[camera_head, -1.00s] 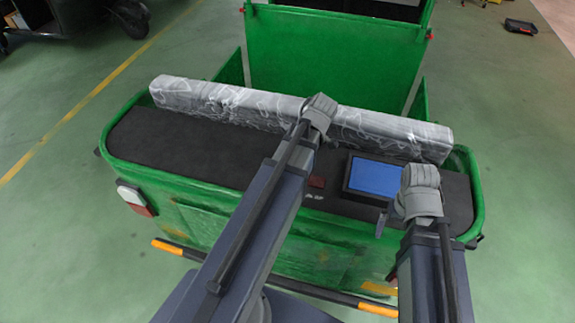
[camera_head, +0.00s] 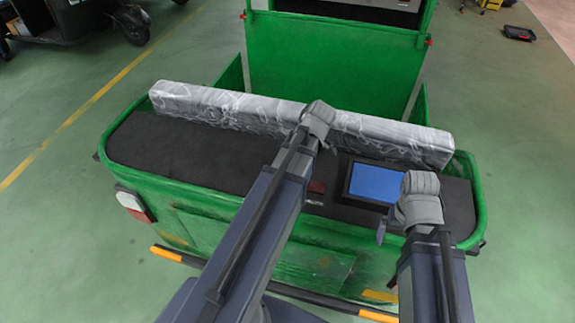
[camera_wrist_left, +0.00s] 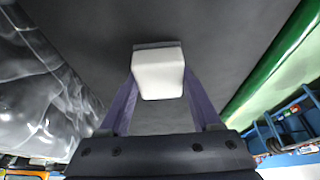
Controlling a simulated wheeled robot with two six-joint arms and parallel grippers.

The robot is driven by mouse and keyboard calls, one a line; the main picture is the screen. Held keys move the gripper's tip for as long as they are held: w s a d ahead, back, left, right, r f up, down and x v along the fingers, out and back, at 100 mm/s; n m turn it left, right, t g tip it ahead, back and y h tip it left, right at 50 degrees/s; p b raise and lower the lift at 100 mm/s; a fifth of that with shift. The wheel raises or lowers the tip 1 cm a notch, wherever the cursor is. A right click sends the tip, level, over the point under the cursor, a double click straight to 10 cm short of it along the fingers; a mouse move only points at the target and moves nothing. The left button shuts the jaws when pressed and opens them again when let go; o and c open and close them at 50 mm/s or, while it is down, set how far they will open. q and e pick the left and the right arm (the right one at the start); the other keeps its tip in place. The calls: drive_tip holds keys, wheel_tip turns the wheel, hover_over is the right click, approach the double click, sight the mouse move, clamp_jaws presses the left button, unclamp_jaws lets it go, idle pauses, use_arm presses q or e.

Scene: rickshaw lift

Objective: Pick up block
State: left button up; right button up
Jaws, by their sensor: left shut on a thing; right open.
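A white block (camera_wrist_left: 158,76) with a grey end sits between the two purple fingers of my left gripper (camera_wrist_left: 159,88) in the left wrist view. The fingers press on its sides, and the dark bed surface lies behind it. In the head view, the block and my left fingertips are hidden behind my left wrist, over the dark bed. My right gripper (camera_head: 382,227) is open near the front right of the bed, beside a blue-topped dark box. Only a small part of its fingers shows.
The green vehicle's dark bed (camera_head: 185,150) carries a long plastic-wrapped bar (camera_head: 225,107) along its back. The blue-topped box (camera_head: 375,184) and a small dark red piece (camera_head: 316,188) lie on the bed. A green panel (camera_head: 335,55) rises behind. The bed's left part is clear.

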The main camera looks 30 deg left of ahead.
use_arm(q)
drive_tip(key=shift+c, duration=1.2)
wheel_tip(320, 180, up, 10)
drive_tip(key=p, duration=1)
use_arm(e)
wheel_tip(320, 180, up, 10)
use_arm(q)
drive_tip(key=o, duration=0.9)
drive_tip(key=c, duration=0.7)
